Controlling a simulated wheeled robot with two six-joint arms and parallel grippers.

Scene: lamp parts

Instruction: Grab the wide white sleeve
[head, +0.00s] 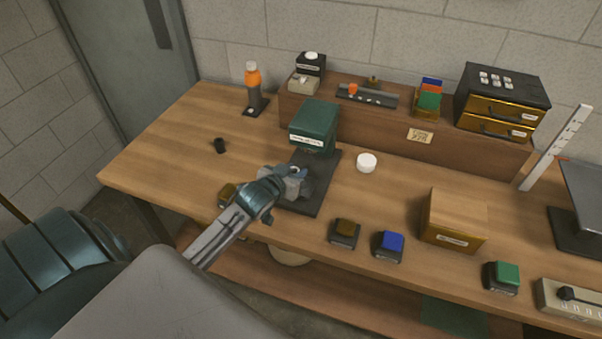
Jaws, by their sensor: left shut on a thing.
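A short, wide white round piece (366,162), which looks like the wide white sleeve, stands on the wooden table to the right of the green machine (315,120). My left gripper (295,174) is over the machine's dark base plate (321,187), in front of the green head. It is shut on a small part, mostly hidden by the fingers; I cannot tell what part it is. The gripper is apart from the white piece, to its left. My right gripper is not in view.
A small black cylinder (219,145) and an orange-topped bottle (253,86) stand at the left. A cardboard box (454,219), a blue-topped block (389,244) and a green-topped block (502,277) are at the right. A raised wooden shelf (470,145) runs along the back.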

